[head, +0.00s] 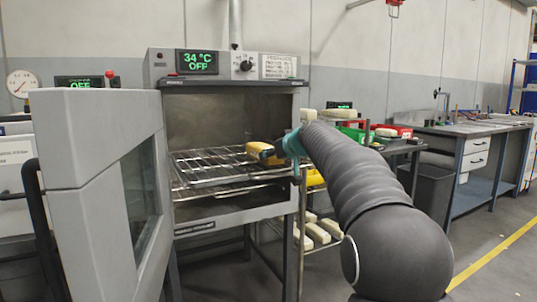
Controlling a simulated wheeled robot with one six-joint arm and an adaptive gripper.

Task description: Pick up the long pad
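A yellow block-like pad (259,149) lies at the right side of the upper wire rack inside the open oven. My gripper (272,156) is at the oven opening, at the right end of this pad. A teal part of my wrist shows just behind it. The fingers are small, dark and partly hidden by my arm, so I cannot tell whether they are open, shut or touching the pad. Several cream pads (318,233) lie on a low shelf of the cart right of the oven. Which one is the long pad I cannot tell.
The oven (232,84) reads 34 °C and OFF. Its grey door (100,190) stands open at the left. A wire rack (205,165) sits inside. Red and green bins (394,130) stand on the cart top, beside a workbench (480,129). The floor at the right is clear.

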